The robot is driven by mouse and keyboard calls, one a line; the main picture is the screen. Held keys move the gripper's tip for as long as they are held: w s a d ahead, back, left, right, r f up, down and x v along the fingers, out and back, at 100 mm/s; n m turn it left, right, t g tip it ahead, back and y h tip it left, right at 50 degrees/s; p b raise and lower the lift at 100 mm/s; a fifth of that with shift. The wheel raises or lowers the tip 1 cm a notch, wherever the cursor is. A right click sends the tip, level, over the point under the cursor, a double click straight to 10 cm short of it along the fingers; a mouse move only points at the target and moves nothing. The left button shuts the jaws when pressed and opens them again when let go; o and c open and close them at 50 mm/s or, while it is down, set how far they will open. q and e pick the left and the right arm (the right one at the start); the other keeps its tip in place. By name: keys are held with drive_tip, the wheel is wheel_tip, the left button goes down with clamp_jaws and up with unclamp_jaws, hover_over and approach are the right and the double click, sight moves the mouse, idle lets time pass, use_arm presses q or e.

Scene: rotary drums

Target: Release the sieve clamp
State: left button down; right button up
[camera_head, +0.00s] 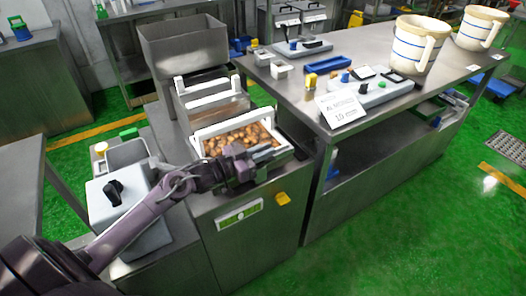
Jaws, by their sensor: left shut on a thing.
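The sieve (203,137) is a white-framed tray in the steel machine, filled with brown lumpy pieces. My left gripper (258,162) reaches in from the lower left and is over the tray's front edge. It is shut on a small part there, which looks like the sieve clamp; the jaws hide most of it, so its position is unclear. My right gripper is not in view.
A grey hopper (185,45) stands behind the sieve. The machine's front has a green-white label (239,214) and a yellow knob (283,198). A steel table (390,108) at right holds scales, a sign (341,107) and a white jug (412,45).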

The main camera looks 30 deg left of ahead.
use_arm(q)
drive_tip(key=shift+h, duration=0.3)
drive_tip(key=c, duration=1.4)
unclamp_jaws()
drive_tip(key=shift+c, duration=0.2)
drive_tip(key=v, duration=0.7)
drive_tip(key=shift+s+a, duration=0.2)
drive_tip(key=shift+s, duration=0.1)
